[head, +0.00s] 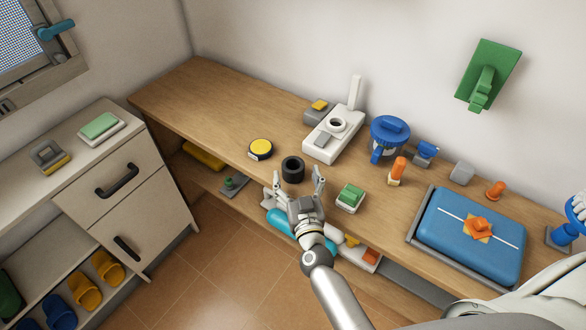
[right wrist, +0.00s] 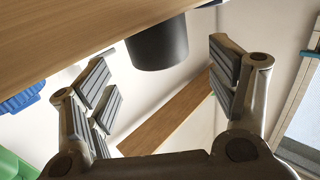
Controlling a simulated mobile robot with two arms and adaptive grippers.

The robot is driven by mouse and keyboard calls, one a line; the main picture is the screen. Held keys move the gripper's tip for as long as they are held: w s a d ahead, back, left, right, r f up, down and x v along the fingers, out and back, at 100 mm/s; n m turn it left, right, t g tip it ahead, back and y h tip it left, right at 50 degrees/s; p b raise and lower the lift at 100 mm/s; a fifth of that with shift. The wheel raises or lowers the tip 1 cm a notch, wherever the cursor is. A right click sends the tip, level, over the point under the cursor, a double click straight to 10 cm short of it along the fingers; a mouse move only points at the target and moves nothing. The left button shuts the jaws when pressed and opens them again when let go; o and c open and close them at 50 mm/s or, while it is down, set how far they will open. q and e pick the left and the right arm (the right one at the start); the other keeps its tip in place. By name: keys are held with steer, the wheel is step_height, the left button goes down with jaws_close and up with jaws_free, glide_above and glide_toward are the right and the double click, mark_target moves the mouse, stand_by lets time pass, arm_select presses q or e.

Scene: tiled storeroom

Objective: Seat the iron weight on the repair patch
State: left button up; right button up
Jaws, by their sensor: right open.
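The iron weight appears to be the dark, short cylinder with a hollow top (head: 293,169), upright on the wooden bench near its front edge. My right gripper (head: 295,182) is open at the bench's front edge, its fingers spread on the near side of the cylinder. In the right wrist view the dark cylinder (right wrist: 160,45) shows beyond and between the open fingers (right wrist: 165,65), with a gap on both sides. The repair patch appears to be the orange piece (head: 477,229) on top of the blue case (head: 450,237) at the right. My left gripper is not in view.
A yellow-topped round tin (head: 260,149), a white device (head: 335,132), a blue lidded pot (head: 389,138), a green-topped block (head: 350,197) and an orange-topped peg (head: 397,170) stand around the cylinder. The bench's left end is clear. A lower shelf (head: 206,172) holds objects.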

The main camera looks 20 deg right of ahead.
mark_target(293, 164)
steer(key=w, duration=0.5)
steer(key=shift+d+f, duration=0.15)
steer(key=shift+d, duration=0.2)
steer(key=shift+c, duration=0.4)
steer(key=c, duration=1.4)
steer(key=shift+c, duration=0.3)
